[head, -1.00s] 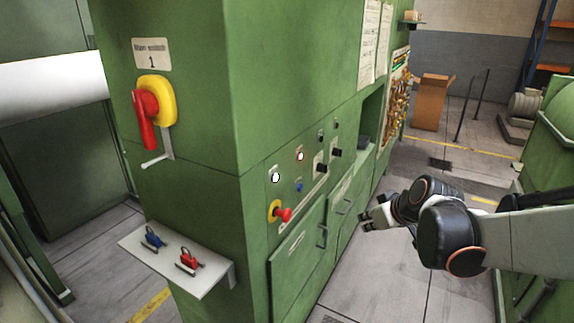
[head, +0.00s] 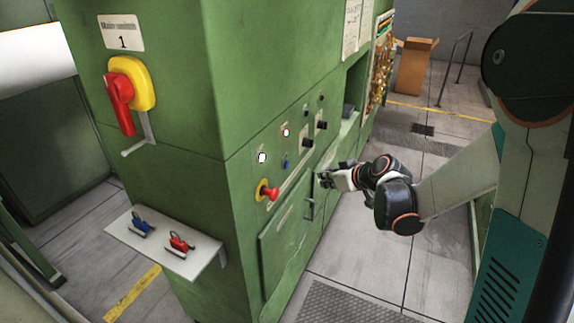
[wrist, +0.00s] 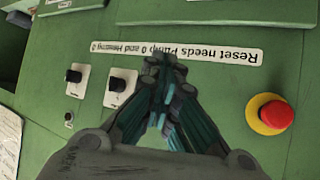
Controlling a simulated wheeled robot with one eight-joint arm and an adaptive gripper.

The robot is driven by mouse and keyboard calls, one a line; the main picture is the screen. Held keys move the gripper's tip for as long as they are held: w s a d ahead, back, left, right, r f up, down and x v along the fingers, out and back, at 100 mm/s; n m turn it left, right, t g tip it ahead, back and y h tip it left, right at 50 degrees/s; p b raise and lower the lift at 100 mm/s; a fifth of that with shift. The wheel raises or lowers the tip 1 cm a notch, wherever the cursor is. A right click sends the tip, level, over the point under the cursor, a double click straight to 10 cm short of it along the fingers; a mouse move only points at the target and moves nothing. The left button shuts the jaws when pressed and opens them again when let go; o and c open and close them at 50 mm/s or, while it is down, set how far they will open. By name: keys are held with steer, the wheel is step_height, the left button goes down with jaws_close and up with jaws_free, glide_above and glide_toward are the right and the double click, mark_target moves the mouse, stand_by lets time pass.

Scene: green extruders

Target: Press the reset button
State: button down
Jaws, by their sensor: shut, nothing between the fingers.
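The green control panel (head: 245,200) has a small blue button (head: 285,164), with a red stop button on a yellow ring (head: 268,191) below and left of it. My gripper (head: 325,180) is shut and empty, in front of the panel to the right of the blue button. In the wrist view my gripper's closed fingers (wrist: 162,65) point at the panel beside an upside-down label (wrist: 180,50) reading "Reset needs Pump 0 and Heating 0". The stop button (wrist: 272,114) is at right there. The blue button does not show in the wrist view. Contact cannot be told.
Two black knobs (head: 307,143) (head: 321,125) sit on the panel; they also show in the wrist view (wrist: 117,85). A white lamp (head: 262,157) and a red-ringed lamp (head: 286,132) are lit. A red main switch (head: 120,100) and a shelf with padlocks (head: 195,262) are at left.

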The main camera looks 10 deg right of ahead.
steer(key=w+a, duration=0.5)
steer(key=a, duration=0.1)
steer(key=shift+a, duration=0.4)
steer(key=shift+a, duration=0.1)
stand_by(1.2)
steer(key=shift+w+a, duration=0.2)
steer(key=shift+a, duration=0.05)
steer(key=shift+w+a, duration=0.2)
steer(key=shift+a, duration=0.1)
stand_by(0.8)
steer(key=shift+d, duration=0.15)
steer(key=shift+s+d, duration=0.45)
steer(key=shift+d, duration=0.05)
stand_by(0.4)
steer(key=s+d, duration=0.1)
steer(key=d, duration=0.1)
steer(key=s+d+b, duration=0.1)
steer(key=s+d, duration=0.1)
stand_by(0.4)
